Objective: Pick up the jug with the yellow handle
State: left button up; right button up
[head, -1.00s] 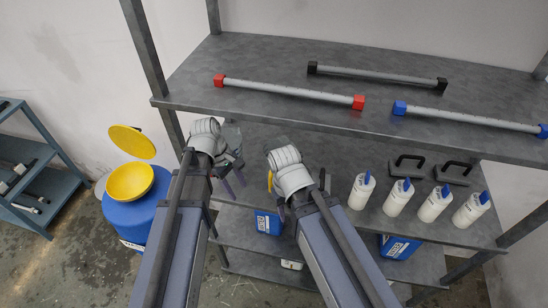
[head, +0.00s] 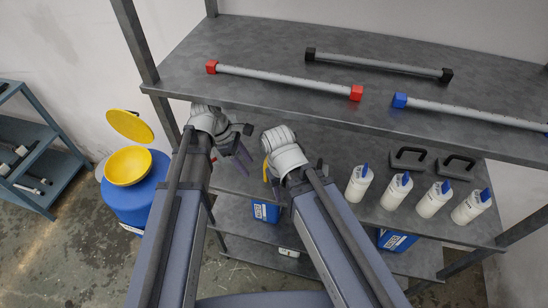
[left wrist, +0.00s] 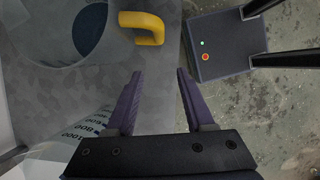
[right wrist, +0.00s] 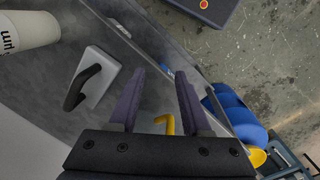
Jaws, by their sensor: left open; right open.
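The jug's yellow handle (left wrist: 143,27) shows at the top of the left wrist view, beside a clear round vessel (left wrist: 62,52); I cannot tell the jug's full outline. In the head view the handle (head: 265,169) is mostly hidden by my right arm. It also shows between the fingers in the right wrist view (right wrist: 169,124). My left gripper (head: 242,158) is open and empty over the middle shelf, left of the handle. My right gripper (right wrist: 160,75) is open and empty close to the handle; its fingers are largely hidden in the head view.
A clear vessel with printed marks (left wrist: 80,130) stands at lower left in the left wrist view. Several white bottles (head: 397,190) and black-handled tools (head: 408,157) stand to the right. The upper shelf (head: 290,45) overhangs the grippers. A blue drum (head: 134,203) stands left.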

aim_at(266, 180)
pick_arm(q)
jog(key=shift+s+d, duration=0.15)
jog(key=shift+d, duration=0.65)
jog(key=shift+d, duration=0.1)
jog(key=d, duration=0.1)
jog(key=d+f+b, duration=0.1)
jog(key=s+d+f+b, duration=0.1)
jog(key=d, duration=0.1)
jog(key=shift+f, duration=0.15)
jog(key=shift+d+f+b, duration=0.15)
jog(key=shift+f+b, duration=0.2)
jog(key=shift+b, duration=0.15)
jog(key=shift+s+r, duration=0.1)
grip_shut()
